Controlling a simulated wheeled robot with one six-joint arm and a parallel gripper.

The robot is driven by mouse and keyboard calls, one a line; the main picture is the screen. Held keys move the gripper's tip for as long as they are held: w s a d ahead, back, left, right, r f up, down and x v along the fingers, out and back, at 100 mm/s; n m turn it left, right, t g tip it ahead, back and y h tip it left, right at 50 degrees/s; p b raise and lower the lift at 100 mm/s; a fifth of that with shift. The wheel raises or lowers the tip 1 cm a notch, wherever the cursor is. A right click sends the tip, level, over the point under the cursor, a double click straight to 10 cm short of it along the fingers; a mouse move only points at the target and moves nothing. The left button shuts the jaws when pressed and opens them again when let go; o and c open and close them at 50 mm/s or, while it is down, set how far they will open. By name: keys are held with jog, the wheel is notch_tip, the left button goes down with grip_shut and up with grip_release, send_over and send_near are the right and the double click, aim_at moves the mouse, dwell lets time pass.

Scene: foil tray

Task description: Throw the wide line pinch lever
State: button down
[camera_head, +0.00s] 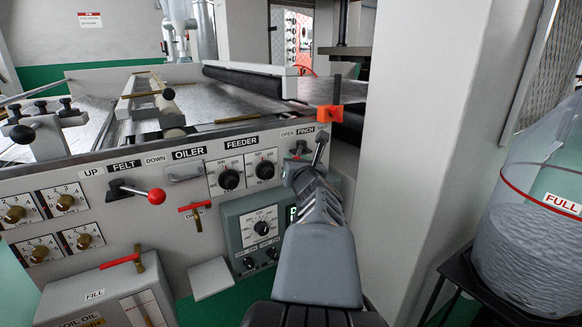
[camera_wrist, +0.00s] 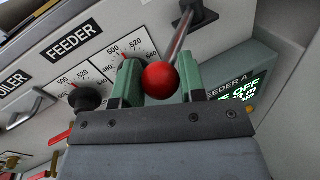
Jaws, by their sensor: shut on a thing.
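The pinch lever is a metal rod (camera_wrist: 181,38) with a red ball knob (camera_wrist: 159,79), coming from a dark mount on the panel. In the wrist view, the knob sits between the green finger pads of my gripper (camera_wrist: 160,83), which is shut on it. In the head view, my gripper (camera_head: 305,175) is at the panel's right end, just below the OPEN and PINCH labels (camera_head: 305,129). Part of the lever (camera_head: 320,150) shows there beside the fingers. Its knob is hidden by my gripper.
The felt lever (camera_head: 135,190) with its own red ball is further left. Two feeder dials (camera_head: 229,179) sit left of my gripper. A grey control box (camera_head: 254,225) is below them. An orange clamp (camera_head: 329,114) stands above. A pale column (camera_head: 405,150) rises close on the right.

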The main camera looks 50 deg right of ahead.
jog(key=shift+w+a+r, duration=0.1)
jog(key=shift+w+a, duration=0.05)
dwell(0.3)
jog(key=c, duration=0.7)
grip_release()
jog(key=shift+w, duration=0.1)
jog(key=shift+p+v, duration=0.8)
jog(key=shift+v, duration=3.05)
